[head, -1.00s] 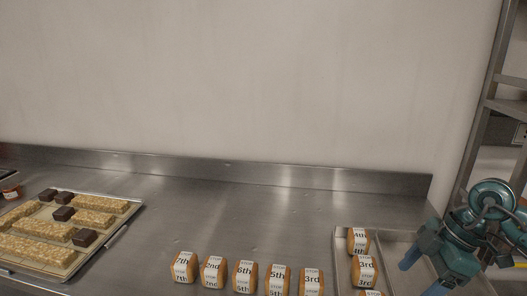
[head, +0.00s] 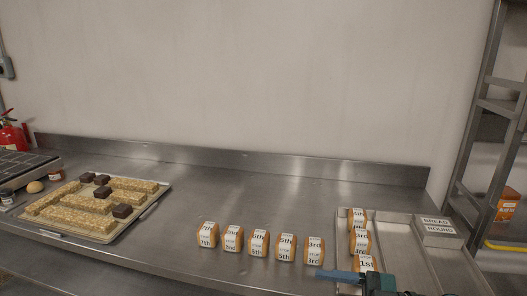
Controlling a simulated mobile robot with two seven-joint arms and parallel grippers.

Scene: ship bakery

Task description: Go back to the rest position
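My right gripper (head: 345,276) shows at the bottom right, low over the near left edge of the metal tray, beside the loaf labelled 1st (head: 366,264). Only one blue finger and part of the teal body show, so its opening cannot be judged. My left gripper is not in view. A row of labelled loaves (head: 258,243) stands on the steel counter (head: 215,195), left of the tray. Loaves labelled 4th (head: 358,217), 3rd and 1st stand in the left part of the divided tray (head: 399,236).
A tray of oat bars and dark blocks (head: 149,212) lies on the left. A fire extinguisher (head: 10,134) and a dark grill-like unit (head: 22,166) are at the far left. A metal rack (head: 484,130) with an orange box (head: 508,204) stands at the right. The counter's middle back is clear.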

